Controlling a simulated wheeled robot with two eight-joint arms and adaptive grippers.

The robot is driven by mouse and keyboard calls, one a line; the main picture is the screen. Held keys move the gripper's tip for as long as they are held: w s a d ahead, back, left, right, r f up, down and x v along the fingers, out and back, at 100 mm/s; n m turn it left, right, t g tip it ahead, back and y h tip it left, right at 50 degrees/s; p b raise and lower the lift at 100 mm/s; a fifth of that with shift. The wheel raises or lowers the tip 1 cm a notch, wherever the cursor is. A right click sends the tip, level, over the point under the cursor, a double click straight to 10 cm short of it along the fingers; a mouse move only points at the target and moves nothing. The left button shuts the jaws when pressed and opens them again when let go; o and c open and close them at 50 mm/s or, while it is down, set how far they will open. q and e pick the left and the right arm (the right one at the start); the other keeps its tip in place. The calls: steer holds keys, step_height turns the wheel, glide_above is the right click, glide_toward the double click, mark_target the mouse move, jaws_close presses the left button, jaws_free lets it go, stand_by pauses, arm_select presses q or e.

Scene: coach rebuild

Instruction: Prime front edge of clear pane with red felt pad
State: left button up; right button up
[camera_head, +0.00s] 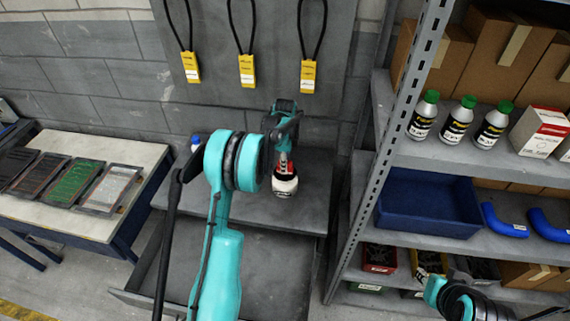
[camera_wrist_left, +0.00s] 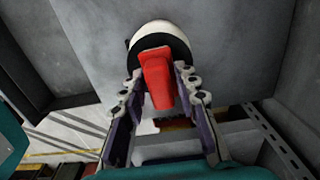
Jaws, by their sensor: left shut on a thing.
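Several framed panes lie in a row on the pale table at the left. The rightmost one (camera_head: 109,188) looks clear and whitish; one beside it is green (camera_head: 73,181). My right gripper is not in view.
The grey bench (camera_head: 245,207) has an open drawer (camera_head: 255,262) below it. A blue-capped bottle (camera_head: 196,143) stands at its back left. A metal shelf rack (camera_head: 395,140) at the right holds green-capped bottles (camera_head: 458,121), a blue bin (camera_head: 425,203) and boxes. Yellow-tagged loops (camera_head: 246,70) hang behind.

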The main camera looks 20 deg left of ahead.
arm_select(q)
steer(key=shift+f+b, duration=0.85)
steer(key=shift+f, duration=0.15)
stand_by(0.9)
steer(key=shift+r, duration=0.1)
stand_by(0.4)
steer(key=shift+r+p, duration=1.75)
steer(key=shift+r, duration=1.7)
steer(key=shift+f, duration=0.1)
